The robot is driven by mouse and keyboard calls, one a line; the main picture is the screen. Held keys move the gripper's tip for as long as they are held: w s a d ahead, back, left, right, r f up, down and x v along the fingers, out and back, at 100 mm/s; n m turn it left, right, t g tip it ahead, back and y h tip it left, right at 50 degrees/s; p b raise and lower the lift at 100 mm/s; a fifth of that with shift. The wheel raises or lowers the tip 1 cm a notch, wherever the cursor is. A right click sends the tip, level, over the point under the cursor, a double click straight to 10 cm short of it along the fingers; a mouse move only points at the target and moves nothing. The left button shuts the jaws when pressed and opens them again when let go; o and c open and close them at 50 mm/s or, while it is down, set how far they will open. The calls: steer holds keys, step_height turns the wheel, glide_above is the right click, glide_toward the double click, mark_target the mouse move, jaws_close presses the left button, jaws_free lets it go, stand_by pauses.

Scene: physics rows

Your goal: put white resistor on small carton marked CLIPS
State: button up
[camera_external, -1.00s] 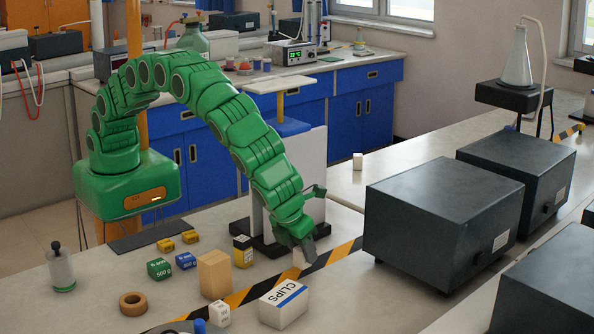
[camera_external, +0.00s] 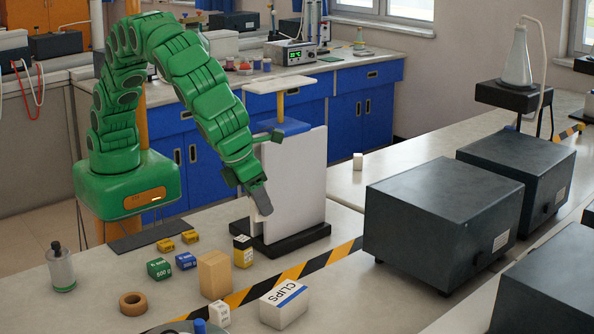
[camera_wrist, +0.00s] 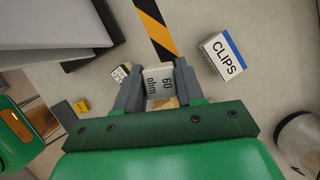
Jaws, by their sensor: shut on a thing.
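The white resistor, a pale block marked "60 ohm" (camera_wrist: 159,82), is between the fingers of my gripper (camera_wrist: 158,68) in the wrist view. My gripper (camera_external: 263,200) is shut on it and holds it above the bench, in front of the upright white panel; in the external view the resistor is mostly hidden by the fingers. The small white carton marked CLIPS (camera_external: 284,305), with a blue stripe, lies on the bench, in front of and below my gripper, apart from it. It also shows in the wrist view, right of the fingers (camera_wrist: 223,57).
A white panel on a black base (camera_external: 310,175) stands close behind my gripper.

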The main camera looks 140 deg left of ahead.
steer(key=shift+m+t, duration=0.3)
steer(key=shift+m, duration=0.4)
steer(key=d, duration=0.1)
steer(key=s+d+r, duration=0.1)
steer(key=d+r, duration=0.1)
steer(key=shift+s+d+r, duration=0.15)
steer(key=shift+s+r, duration=0.05)
steer(key=shift+s, duration=0.1)
steer(key=shift+w+d, duration=0.1)
glide_above(293, 291)
steer(key=s+d, duration=0.1)
steer(key=d, duration=0.1)
steer(key=shift+s+a+f, duration=0.1)
steer(key=shift+f, duration=2.2)
steer(key=shift+s+a+f, duration=0.1)
steer(key=shift+f, duration=2.2)
steer(key=shift+w+d+f, duration=0.1)
steer(key=shift+w+f, duration=0.15)
steer(key=shift+f, duration=1.6)
steer(key=shift+f, duration=0.1)
